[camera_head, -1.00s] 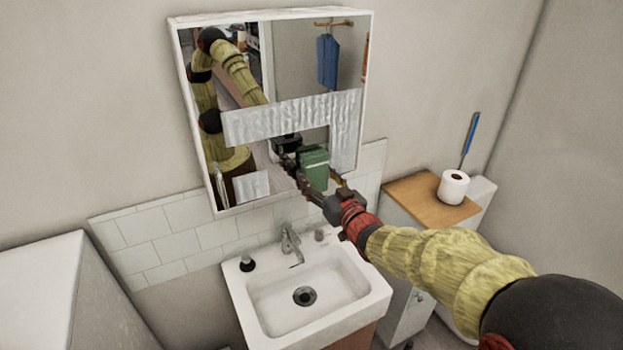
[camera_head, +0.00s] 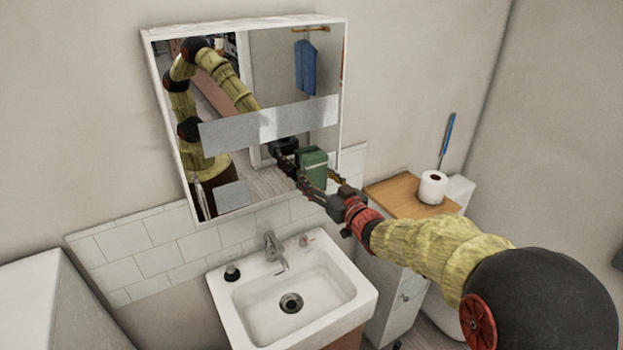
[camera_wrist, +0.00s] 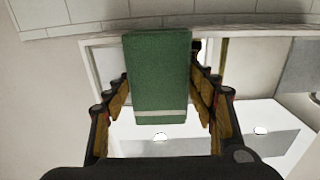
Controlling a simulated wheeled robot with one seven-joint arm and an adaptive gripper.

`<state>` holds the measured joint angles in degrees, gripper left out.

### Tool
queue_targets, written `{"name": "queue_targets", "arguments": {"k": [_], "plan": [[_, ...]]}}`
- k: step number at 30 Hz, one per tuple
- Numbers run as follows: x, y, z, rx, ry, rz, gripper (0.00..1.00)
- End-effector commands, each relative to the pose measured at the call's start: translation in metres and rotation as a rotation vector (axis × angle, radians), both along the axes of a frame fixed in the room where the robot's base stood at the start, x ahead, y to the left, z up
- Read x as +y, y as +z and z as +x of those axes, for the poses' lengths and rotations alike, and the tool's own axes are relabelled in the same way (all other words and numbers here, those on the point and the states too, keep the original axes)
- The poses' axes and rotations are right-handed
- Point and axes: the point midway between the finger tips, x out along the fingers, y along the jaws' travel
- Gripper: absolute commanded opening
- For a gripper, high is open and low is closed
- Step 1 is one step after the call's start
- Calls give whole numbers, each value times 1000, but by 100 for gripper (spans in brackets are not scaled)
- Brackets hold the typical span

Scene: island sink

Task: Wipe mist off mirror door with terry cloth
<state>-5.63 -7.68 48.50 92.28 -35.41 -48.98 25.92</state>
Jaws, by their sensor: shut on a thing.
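The mirror door (camera_head: 222,92) hangs above the sink in a white frame. A grey mist band (camera_head: 270,120) crosses its middle, and a small mist patch (camera_head: 232,195) lies at its lower left. The right side below the band is clear and reflects the room and my arm. My gripper (camera_head: 312,182) is shut on the green terry cloth (camera_head: 314,163) at the mirror's lower right. In the wrist view, the folded cloth (camera_wrist: 160,70) with a pale stripe sits between the fingers. I cannot tell whether it touches the glass.
The white sink (camera_head: 330,300) and its faucet (camera_head: 272,250) stand below the mirror, with a small dark-topped bottle (camera_head: 232,273) on the rim. To the right, a wooden-topped cabinet (camera_head: 395,197) holds a toilet roll (camera_head: 432,188). A white surface (camera_head: 30,300) is at lower left.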

Motion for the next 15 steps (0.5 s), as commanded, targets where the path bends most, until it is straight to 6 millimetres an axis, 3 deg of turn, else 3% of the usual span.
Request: {"name": "queue_targets", "arguments": {"k": [15], "plan": [[-28, 1, 20, -1, -1, 0, 36]]}}
